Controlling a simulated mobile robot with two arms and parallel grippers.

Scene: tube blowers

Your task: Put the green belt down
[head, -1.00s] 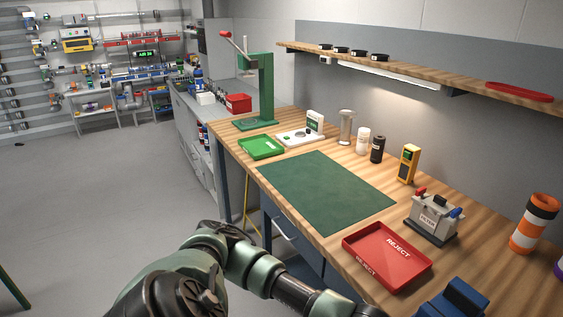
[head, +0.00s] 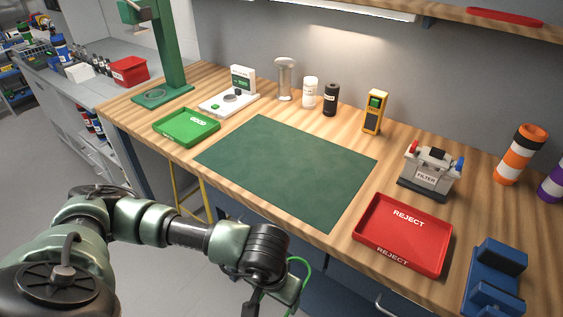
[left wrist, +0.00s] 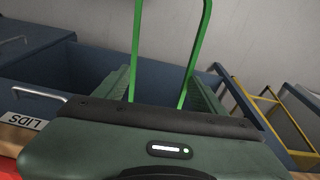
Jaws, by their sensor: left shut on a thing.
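The green belt (head: 306,268) is a thin loop held by my left gripper (head: 286,291), low in front of the bench's front edge. In the left wrist view the belt (left wrist: 196,50) shows as two green strands running up from between the fingers of my left gripper (left wrist: 163,88). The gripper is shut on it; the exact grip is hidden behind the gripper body. The dark green mat (head: 290,165) lies flat and bare on the wooden bench, above and behind the gripper. My right gripper is not in view.
A green GOOD tray (head: 187,127) stands left of the mat and a red REJECT tray (head: 402,234) right of it. A filter device (head: 428,175), a blue fixture (head: 494,280) and a yellow meter (head: 374,112) also stand on the bench. A green press (head: 172,50) stands far left.

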